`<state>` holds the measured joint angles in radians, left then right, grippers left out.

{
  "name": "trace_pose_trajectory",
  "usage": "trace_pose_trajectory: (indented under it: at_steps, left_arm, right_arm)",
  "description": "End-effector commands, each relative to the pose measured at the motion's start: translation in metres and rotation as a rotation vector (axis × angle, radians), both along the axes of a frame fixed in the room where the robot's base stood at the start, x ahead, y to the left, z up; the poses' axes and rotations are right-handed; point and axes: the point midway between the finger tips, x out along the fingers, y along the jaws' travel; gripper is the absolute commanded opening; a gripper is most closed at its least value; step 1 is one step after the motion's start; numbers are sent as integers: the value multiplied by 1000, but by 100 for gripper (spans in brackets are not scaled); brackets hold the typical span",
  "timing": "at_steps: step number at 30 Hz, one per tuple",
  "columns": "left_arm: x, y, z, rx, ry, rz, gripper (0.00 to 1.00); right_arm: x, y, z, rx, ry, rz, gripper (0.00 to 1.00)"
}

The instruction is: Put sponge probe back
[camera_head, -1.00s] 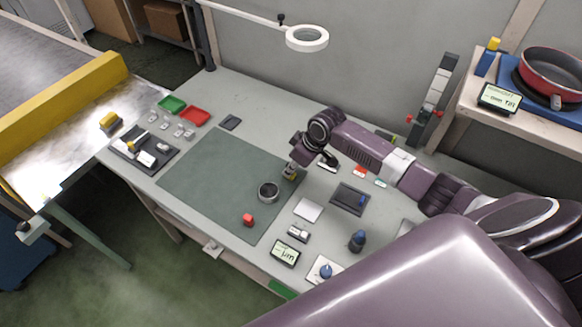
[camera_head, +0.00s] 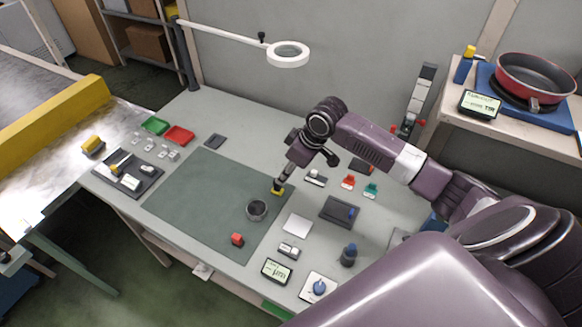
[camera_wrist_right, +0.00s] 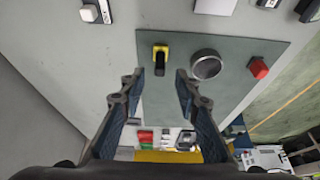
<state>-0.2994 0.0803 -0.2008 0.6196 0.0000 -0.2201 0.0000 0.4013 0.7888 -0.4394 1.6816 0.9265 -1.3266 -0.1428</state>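A small yellow and black piece, which I take to be the sponge probe, shows at the green mat's edge in the head view (camera_head: 277,191). In the right wrist view the yellow and black piece (camera_wrist_right: 160,58) is beyond the fingertips, on the mat (camera_wrist_right: 222,103). My right gripper (camera_wrist_right: 164,78) is open and empty, its two fingers well apart. In the head view my right gripper (camera_head: 281,183) is just above the yellow piece; whether they touch is unclear. My left gripper is not in view.
A dark round cup (camera_head: 257,210) and a red cube (camera_head: 237,239) sit near the probe. A dark tray (camera_head: 150,183) with tools is at the left. Red (camera_head: 180,135) and green (camera_head: 155,125) bins stand behind it. The mat's left part is clear.

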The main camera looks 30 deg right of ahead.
Motion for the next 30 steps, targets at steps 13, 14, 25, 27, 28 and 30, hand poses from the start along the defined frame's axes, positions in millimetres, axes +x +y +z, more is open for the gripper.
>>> trace_pose_trajectory:
  at_steps: [13,14,25,27,28,30]
  left_arm:
    - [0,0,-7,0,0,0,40]
    - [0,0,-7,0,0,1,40]
    - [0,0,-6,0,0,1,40]
    - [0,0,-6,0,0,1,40]
    - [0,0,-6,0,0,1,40]
    - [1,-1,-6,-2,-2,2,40]
  right_arm:
    - [-14,-8,38,0,0,1,30]
    - [-14,-8,38,1,0,0,30]
    - [-14,-8,38,0,0,1,30]
    - [-14,-7,38,0,0,1,30]
    - [-14,-7,38,0,0,1,30]
    - [-14,-7,38,0,0,1,30]
